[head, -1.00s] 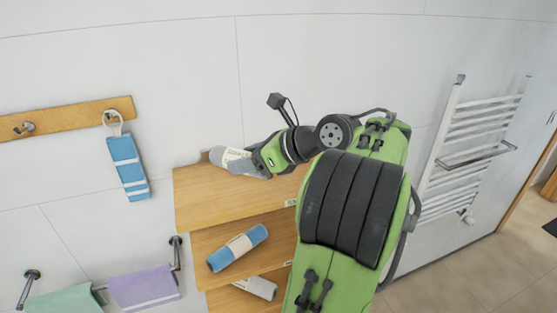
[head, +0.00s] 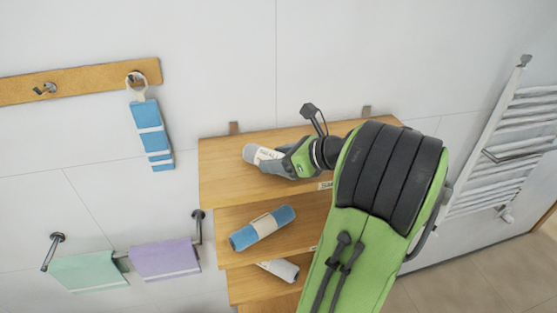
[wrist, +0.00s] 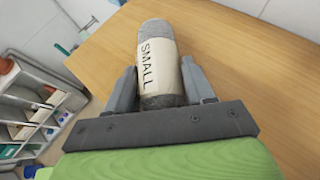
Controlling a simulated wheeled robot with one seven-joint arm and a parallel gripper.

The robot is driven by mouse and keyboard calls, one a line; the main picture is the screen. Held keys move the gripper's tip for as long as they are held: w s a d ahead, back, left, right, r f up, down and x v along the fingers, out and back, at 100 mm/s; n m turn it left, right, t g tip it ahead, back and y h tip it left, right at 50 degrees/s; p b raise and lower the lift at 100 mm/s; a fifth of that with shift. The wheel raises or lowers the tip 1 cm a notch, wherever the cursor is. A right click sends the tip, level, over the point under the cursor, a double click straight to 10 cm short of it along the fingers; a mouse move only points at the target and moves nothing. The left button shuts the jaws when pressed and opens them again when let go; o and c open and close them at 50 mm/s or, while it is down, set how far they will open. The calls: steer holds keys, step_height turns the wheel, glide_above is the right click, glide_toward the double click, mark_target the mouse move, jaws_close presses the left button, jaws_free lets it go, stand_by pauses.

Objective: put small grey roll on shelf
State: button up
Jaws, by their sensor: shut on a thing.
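The small grey roll (head: 253,151) has a cream band reading "SMALL", which is clear in the wrist view (wrist: 158,68). My gripper (head: 279,160) is shut on it, with one finger on each side of the band in the wrist view. The roll is over the top board of the wooden shelf (head: 232,180), in its left half. I cannot tell whether the roll touches the board. The far end of the roll sticks out beyond the fingers. My arm hides the right part of the shelf.
A blue roll (head: 262,228) lies on the middle board and a light grey roll (head: 284,269) on the lower one. A blue towel (head: 152,135) hangs from a hook at left. Green and purple towels hang below. A white towel radiator (head: 505,140) is at right.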

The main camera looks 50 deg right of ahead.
steer(key=o, duration=1.1)
steer(key=shift+c, duration=0.2)
steer(key=shift+r, duration=0.1)
steer(key=shift+s+d+r, duration=0.1)
steer(key=shift+s+r, duration=0.15)
steer(key=shift+s, duration=0.1)
steer(key=p+v, duration=0.3)
steer(key=v, duration=0.5)
steer(key=shift+s, duration=0.25)
steer(key=v, duration=0.2)
steer(key=shift+s+r, duration=0.25)
steer(key=shift+s, duration=0.05)
